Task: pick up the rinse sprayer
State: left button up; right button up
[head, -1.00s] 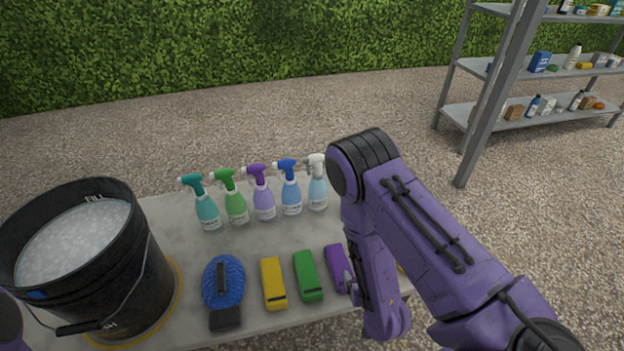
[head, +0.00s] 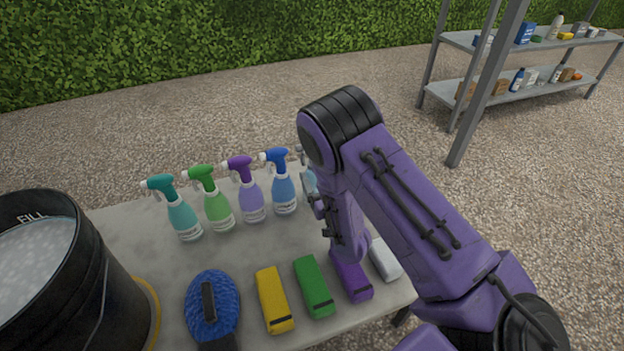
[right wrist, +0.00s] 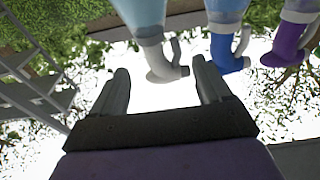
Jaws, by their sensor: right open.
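Several spray bottles stand in a row on the table: teal (head: 181,215), green (head: 216,208), purple (head: 248,198), blue (head: 283,188) and a light-blue one with a pale head (head: 309,181). I cannot read which label says rinse. My right gripper (head: 316,206) is by the pale-headed sprayer and partly hides it. In the right wrist view my right gripper (right wrist: 160,68) is open and empty. The pale spray head (right wrist: 163,62) shows between its fingertips; I cannot tell the depth gap. The blue head (right wrist: 226,55) is just right of the fingers. My left gripper is out of view.
A black bucket (head: 95,300) of foamy water stands at the left. A metal shelf (head: 485,88) stands behind right.

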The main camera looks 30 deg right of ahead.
aim_at(311, 174)
jog(key=x, duration=0.7)
jog(key=shift+w+f, duration=0.1)
jog(key=shift+w, duration=0.15)
jog(key=c, duration=0.9)
